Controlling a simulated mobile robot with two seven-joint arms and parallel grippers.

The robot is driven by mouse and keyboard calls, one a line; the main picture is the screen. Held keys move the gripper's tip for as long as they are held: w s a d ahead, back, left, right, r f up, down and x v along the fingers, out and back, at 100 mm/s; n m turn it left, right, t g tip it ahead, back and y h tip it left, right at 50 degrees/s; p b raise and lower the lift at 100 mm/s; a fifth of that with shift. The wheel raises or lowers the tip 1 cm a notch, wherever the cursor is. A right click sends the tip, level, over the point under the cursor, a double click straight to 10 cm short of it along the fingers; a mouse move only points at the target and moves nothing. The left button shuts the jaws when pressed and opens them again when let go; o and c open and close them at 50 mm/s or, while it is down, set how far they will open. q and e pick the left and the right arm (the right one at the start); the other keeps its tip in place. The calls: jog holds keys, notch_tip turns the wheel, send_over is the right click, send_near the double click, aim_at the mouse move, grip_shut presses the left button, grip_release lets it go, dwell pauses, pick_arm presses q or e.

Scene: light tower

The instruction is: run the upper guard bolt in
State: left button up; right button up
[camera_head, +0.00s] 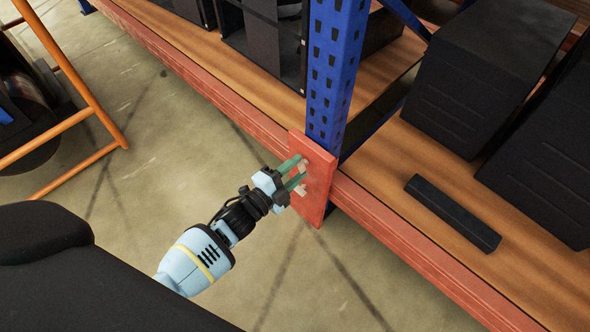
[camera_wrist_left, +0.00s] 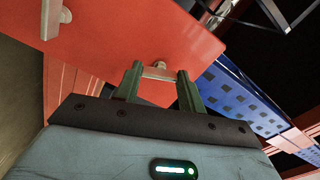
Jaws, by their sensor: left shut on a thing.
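The red guard plate (camera_head: 318,190) stands upright at the foot of the blue rack post (camera_head: 335,70); it also fills the upper part of the left wrist view (camera_wrist_left: 130,30). My left gripper (camera_head: 301,168) is at the plate's face, its green fingers shut on the upper guard bolt (camera_head: 305,164). In the left wrist view the bolt's pale head (camera_wrist_left: 159,72) sits between the fingertips (camera_wrist_left: 160,78). The lower guard bolt (camera_head: 301,190) is just below the fingers, pale and standing out from the plate. How deep the upper bolt sits is hard to tell. My right gripper is out of view.
A red shelf beam (camera_head: 400,238) runs past the plate. Black boxes (camera_head: 490,65) and a dark bar (camera_head: 452,213) lie on the wooden shelf. An orange frame (camera_head: 85,90) stands at the left. The floor before the plate is clear.

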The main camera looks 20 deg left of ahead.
pick_arm(q)
jog(key=shift+s+f+m, duration=0.15)
jog(key=shift+f+m, duration=0.05)
jog(key=shift+m, duration=0.2)
jog(key=o, duration=0.7)
jog(key=shift+c, duration=0.2)
jog(key=o, duration=0.3)
jog(key=shift+r, duration=0.1)
jog(key=shift+p+v, duration=1.1)
jog(key=shift+v, duration=2.75)
jog(key=shift+a+r, duration=0.1)
